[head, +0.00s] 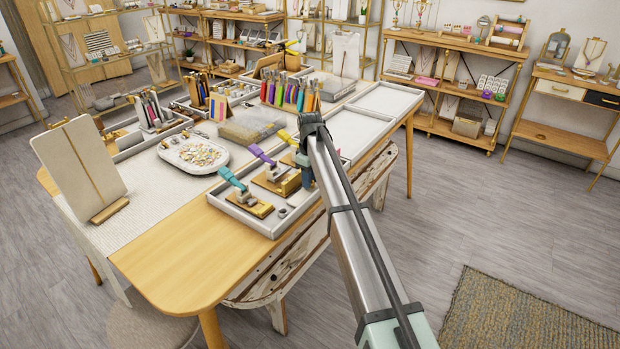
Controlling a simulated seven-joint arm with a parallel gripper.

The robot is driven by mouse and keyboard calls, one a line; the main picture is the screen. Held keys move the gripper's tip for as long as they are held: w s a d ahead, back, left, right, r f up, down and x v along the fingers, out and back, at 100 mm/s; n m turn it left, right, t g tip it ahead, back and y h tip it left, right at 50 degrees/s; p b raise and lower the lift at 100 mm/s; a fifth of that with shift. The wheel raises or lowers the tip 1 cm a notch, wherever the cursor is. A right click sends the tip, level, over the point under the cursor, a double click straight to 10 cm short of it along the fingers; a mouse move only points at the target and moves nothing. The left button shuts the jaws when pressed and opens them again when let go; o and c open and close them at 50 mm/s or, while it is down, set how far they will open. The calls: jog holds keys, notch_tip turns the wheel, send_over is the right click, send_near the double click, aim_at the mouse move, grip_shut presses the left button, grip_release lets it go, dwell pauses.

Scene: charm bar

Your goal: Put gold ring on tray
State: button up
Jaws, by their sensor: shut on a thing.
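My arm reaches in from the lower right over the table's right side. The small dark and teal part at its far end, by the tool tray, looks like my gripper (305,168). It is small and mostly hidden, and its fingertips do not show. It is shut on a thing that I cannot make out. I cannot pick out a gold ring. Several trays show: an oval white tray (168,161) with many small charms, a grey tool tray (270,229) with hand presses, and bare white trays (385,100) at the table's far right.
The wooden table (190,270) has bare wood at its front. A necklace stand (72,165) is at the left, upright colored pliers (290,95) and a clear box (245,125) are behind. Shelves (455,75) line the back wall. A rug (520,315) lies at the lower right.

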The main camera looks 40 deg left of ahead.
jog(key=shift+f, duration=0.35)
dwell(0.7)
jog(key=o, duration=1)
jog(key=shift+o, duration=0.2)
notch_tip(320, 180, up, 14)
jog(key=shift+f, duration=0.1)
dwell(0.5)
